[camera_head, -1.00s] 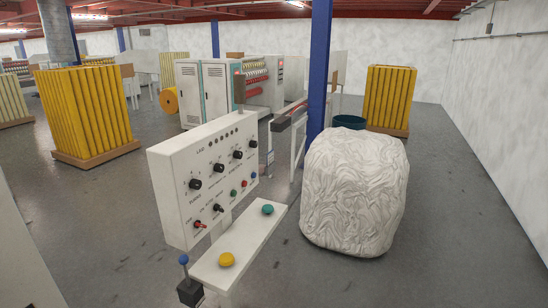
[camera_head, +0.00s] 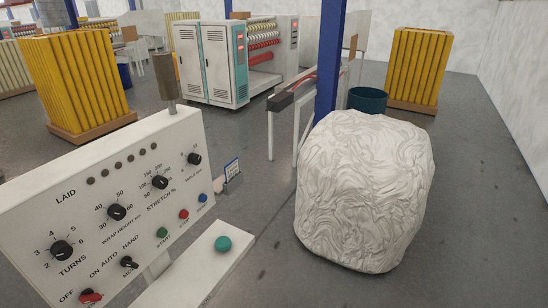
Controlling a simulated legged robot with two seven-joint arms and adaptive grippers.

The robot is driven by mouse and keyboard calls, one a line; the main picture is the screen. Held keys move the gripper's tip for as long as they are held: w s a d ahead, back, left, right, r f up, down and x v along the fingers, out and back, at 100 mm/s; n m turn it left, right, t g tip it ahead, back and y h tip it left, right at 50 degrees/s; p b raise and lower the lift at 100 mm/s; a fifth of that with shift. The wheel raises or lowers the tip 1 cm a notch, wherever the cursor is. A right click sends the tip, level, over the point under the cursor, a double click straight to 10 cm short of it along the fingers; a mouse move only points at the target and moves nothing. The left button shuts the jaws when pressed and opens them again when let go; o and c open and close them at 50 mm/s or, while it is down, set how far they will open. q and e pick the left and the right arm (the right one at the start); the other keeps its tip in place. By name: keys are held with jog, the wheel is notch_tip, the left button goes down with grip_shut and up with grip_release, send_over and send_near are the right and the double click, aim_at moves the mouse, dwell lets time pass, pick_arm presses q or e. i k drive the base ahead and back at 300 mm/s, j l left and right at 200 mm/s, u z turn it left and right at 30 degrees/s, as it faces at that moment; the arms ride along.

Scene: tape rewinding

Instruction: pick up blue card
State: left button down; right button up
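A small card with a blue edge and a white face with dark marks (camera_head: 232,170) stands just beyond the right edge of the control panel. It is small in view, and I cannot tell what it rests on or whether it is the blue card. A small pale pinkish shape sits against its lower left side. Neither of my grippers is in view.
A white control panel (camera_head: 112,200) with knobs and buttons fills the near left. A white shelf with a green button (camera_head: 223,243) juts out below it. A large crumpled white bale (camera_head: 365,190) stands right. A blue post (camera_head: 328,60) rises behind. Grey floor is clear at right.

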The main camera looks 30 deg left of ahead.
aim_at(231, 170)
jog(key=i+l+u, duration=0.1)
jog(key=i+u, duration=0.25)
jog(key=i, duration=0.15)
jog(key=i+l+u, duration=0.35)
jog(key=i, duration=0.15)
jog(key=j, duration=0.1)
